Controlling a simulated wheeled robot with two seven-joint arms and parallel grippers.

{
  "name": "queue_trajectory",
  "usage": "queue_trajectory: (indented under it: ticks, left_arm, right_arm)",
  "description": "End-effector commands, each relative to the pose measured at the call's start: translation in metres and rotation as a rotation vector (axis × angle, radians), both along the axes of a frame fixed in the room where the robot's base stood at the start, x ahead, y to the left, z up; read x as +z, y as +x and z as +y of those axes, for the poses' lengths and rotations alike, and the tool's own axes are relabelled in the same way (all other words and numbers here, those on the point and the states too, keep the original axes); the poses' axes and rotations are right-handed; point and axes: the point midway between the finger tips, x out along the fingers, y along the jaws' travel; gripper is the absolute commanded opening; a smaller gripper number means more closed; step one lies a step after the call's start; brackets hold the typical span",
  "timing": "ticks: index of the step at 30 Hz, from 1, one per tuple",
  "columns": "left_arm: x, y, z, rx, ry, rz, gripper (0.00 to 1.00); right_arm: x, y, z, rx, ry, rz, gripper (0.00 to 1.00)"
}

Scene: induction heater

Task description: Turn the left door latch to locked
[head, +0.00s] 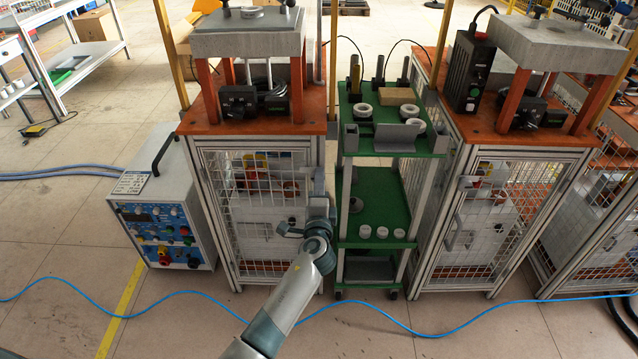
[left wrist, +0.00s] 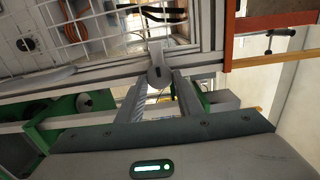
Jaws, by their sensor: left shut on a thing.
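The left door latch (left wrist: 158,70) is a light grey, rounded lever with a dark slot, seen in the left wrist view at the door's frame edge. It extends from the door frame toward my fingers. My left gripper (left wrist: 160,84) has one finger on each side of it and is shut on it. In the head view my left gripper (head: 318,203) is at the right edge of the left cabinet's mesh door (head: 238,225) and largely hides the latch. My right gripper is not in view.
A green shelf cart (head: 383,240) stands close to the right of my left gripper. A second cabinet (head: 485,225) with a mesh door stands beyond it. A control box (head: 160,215) stands on the floor at left. A blue cable (head: 440,332) crosses the floor in front.

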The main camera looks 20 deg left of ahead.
Motion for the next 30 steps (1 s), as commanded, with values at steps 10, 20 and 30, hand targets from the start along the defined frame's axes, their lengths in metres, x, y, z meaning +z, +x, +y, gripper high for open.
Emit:
queue_trajectory:
  ticks: [10,20,30]
  left_arm:
    - [-0.001,0.000,0.000,-0.001,0.001,0.001,0.50]
    - [-0.001,-0.001,-0.001,-0.001,0.000,0.001,0.50]
    - [-0.001,-0.030,-0.009,-0.001,-0.002,0.000,0.50]
  right_arm:
    - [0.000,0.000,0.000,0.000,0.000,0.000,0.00]
    - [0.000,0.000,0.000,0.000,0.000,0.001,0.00]
    - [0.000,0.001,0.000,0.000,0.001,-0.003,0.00]
